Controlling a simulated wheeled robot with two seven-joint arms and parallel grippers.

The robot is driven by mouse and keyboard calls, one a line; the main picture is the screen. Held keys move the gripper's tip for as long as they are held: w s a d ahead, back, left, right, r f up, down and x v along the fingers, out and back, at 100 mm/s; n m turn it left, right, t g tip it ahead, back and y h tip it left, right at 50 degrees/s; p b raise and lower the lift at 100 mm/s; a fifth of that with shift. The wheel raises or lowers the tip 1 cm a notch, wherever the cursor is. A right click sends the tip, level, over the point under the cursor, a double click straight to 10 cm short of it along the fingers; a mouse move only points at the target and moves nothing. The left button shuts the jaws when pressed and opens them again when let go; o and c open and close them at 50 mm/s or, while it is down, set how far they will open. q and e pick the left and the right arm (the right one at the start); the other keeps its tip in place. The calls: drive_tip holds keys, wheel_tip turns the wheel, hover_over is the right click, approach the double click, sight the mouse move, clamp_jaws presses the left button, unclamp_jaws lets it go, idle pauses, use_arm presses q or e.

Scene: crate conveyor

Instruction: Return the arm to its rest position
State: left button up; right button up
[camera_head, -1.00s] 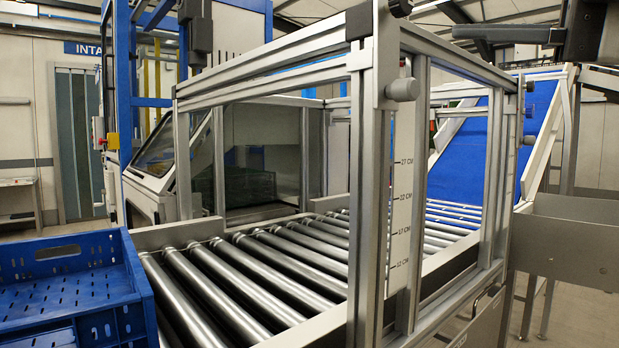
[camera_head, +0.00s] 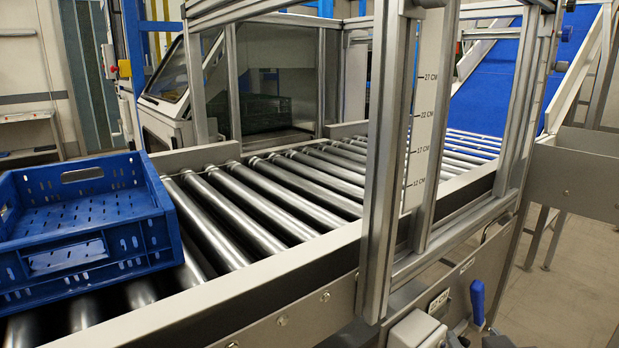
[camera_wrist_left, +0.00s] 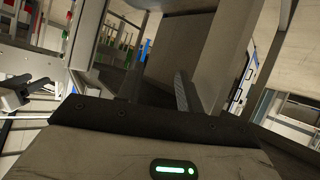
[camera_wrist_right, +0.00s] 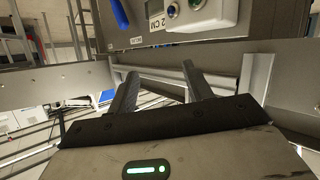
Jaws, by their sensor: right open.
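My right gripper (camera_wrist_right: 160,84) shows in the right wrist view with its two dark fingers apart and nothing between them. It faces the metal side of the conveyor frame, below a white control box (camera_wrist_right: 205,14) and a blue handle (camera_wrist_right: 119,13). In the head view only dark parts at the bottom right edge could belong to it. My left gripper (camera_wrist_left: 182,92) shows one finger clearly in the left wrist view, against a grey surface.
A blue crate (camera_head: 85,170) sits on the roller conveyor (camera_head: 245,207) at the left. An aluminium frame with a height scale (camera_head: 424,110) stands over the rollers. The blue handle (camera_head: 477,302) and control box (camera_head: 416,330) are low on the near side. Floor is clear at right.

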drive_tip(key=s+a+f+n+g+y, duration=0.1)
drive_tip(key=s+a+f+g, duration=0.1)
drive_tip(key=s+f+g, duration=0.5)
drive_tip(key=s+a+f+n+g+y, duration=0.1)
drive_tip(key=s+a+f+g+y, duration=0.15)
drive_tip(key=s+f, duration=0.9)
use_arm(q)
drive_tip(key=r+p, duration=0.1)
drive_tip(key=p, duration=0.2)
drive_tip(key=r+p, duration=0.1)
drive_tip(key=p, duration=0.2)
drive_tip(key=r+g+p, duration=0.1)
drive_tip(key=p, duration=0.2)
drive_tip(key=shift+a+r+p, duration=0.35)
drive_tip(key=shift+r+p, duration=0.05)
use_arm(e)
drive_tip(key=w+a+r+t+y, duration=0.2)
drive_tip(key=w+a+r+t, duration=0.3)
drive_tip(key=r, duration=0.4)
drive_tip(key=shift+a+t, duration=0.7)
drive_tip(key=shift+t, duration=0.05)
